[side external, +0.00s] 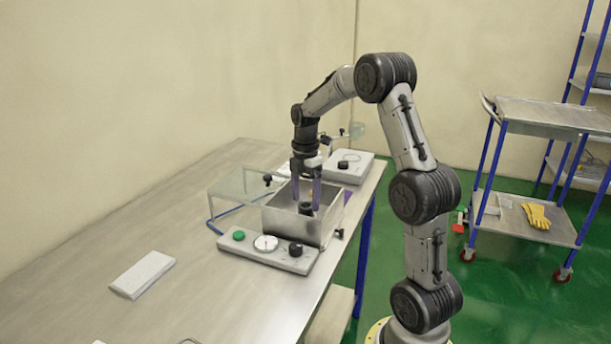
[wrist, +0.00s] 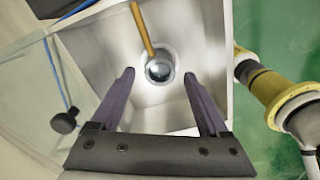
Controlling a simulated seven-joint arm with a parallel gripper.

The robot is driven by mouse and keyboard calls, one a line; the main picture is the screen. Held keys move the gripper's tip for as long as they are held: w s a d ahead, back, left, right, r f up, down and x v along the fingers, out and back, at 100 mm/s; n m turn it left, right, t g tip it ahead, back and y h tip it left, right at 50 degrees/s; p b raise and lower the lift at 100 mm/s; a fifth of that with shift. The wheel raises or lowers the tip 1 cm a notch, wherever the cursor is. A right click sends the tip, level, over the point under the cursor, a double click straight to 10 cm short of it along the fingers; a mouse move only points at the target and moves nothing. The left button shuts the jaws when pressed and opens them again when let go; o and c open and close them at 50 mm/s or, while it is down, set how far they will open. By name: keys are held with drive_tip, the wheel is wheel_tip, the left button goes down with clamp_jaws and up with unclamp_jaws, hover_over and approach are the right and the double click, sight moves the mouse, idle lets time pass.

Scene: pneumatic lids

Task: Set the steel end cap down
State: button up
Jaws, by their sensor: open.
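A round, shiny steel piece (wrist: 159,70), which looks like the end cap, sits inside an open steel box (wrist: 205,40) in the wrist view. A paler ring surrounds it. My gripper (wrist: 159,77) is open, with one purple-grey finger on each side of the piece and visible gaps between. In the side view my gripper (side external: 306,203) points straight down into the box (side external: 290,226). A dark round part (side external: 305,208) shows between the fingers there, and the front wall hides the box floor. A brass-coloured rod (wrist: 142,30) lies beside the steel piece.
A control panel (side external: 268,251) with a green button, gauge and black knob lies in front. A second panel (side external: 347,166) is behind. A white block (side external: 142,274) lies at left; the table between is clear.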

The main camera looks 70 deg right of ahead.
wheel_tip(320, 180, up, 8)
drive_tip(key=s+a+r+m+t, duration=0.1)
drive_tip(key=s+a+r+m, duration=0.2)
drive_tip(key=a, duration=0.6)
drive_tip(key=s+a+f+m+t, duration=0.1)
drive_tip(key=s+a+m+t, duration=0.1)
drive_tip(key=s+a+m, duration=0.3)
drive_tip(key=s+a+m+t, duration=0.2)
drive_tip(key=s+a+m, duration=0.3)
drive_tip(key=s+a, duration=0.3)
drive_tip(key=a, duration=0.4)
drive_tip(key=shift+s+a+f+m+t, duration=0.25)
drive_tip(key=shift+s+f+m+t, duration=0.05)
drive_tip(key=shift+f, duration=0.1)
